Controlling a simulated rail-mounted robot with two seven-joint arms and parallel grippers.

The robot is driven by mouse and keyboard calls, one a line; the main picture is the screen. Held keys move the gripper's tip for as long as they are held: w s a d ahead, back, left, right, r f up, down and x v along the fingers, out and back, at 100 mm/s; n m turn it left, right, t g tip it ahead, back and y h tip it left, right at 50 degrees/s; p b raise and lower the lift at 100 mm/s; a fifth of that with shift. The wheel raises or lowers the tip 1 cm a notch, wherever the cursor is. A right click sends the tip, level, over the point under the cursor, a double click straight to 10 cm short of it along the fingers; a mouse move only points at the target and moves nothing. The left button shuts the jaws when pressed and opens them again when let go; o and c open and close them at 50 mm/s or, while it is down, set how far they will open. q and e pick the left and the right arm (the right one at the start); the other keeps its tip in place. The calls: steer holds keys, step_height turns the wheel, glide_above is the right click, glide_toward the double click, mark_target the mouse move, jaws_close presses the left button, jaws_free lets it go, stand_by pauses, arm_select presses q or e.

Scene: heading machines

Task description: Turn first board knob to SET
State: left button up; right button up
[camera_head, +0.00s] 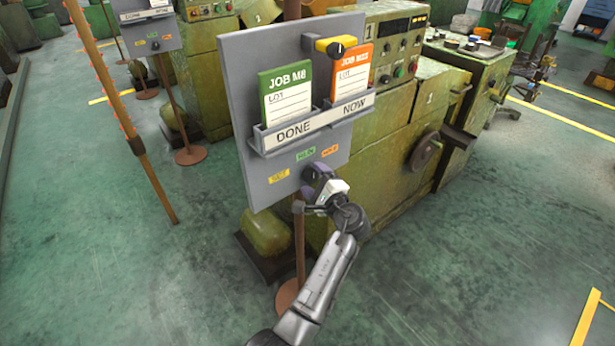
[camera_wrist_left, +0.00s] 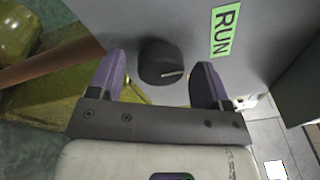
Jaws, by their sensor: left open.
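The first board (camera_head: 235,95) is a grey panel on a rusty post. Low on it are a yellow SET label (camera_head: 279,177), a green RUN label (camera_head: 305,153) and an orange label (camera_head: 329,150). The black knob (camera_wrist_left: 162,60) shows in the left wrist view; its white line points right in that picture, and RUN (camera_wrist_left: 224,30) is up and to the right. My left gripper (camera_wrist_left: 160,78) is open, with one purple finger on each side of the knob; contact cannot be told. In the head view my left gripper (camera_head: 318,180) partly hides the knob. My right gripper is not in view.
The board carries a green JOB M8 card (camera_head: 286,95), an orange-topped card (camera_head: 351,75), a DONE/NOW holder (camera_head: 312,125) and a yellow-and-black part (camera_head: 335,46). Green machines (camera_head: 400,120) stand behind. A second board (camera_head: 145,25) and a rusty pole (camera_head: 125,120) are left. Front floor is clear.

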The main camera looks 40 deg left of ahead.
arm_select(q)
steer(key=shift+w+a, duration=0.1)
steer(key=shift+a, duration=0.25)
steer(key=shift+c, duration=0.2)
steer(key=c, duration=0.9)
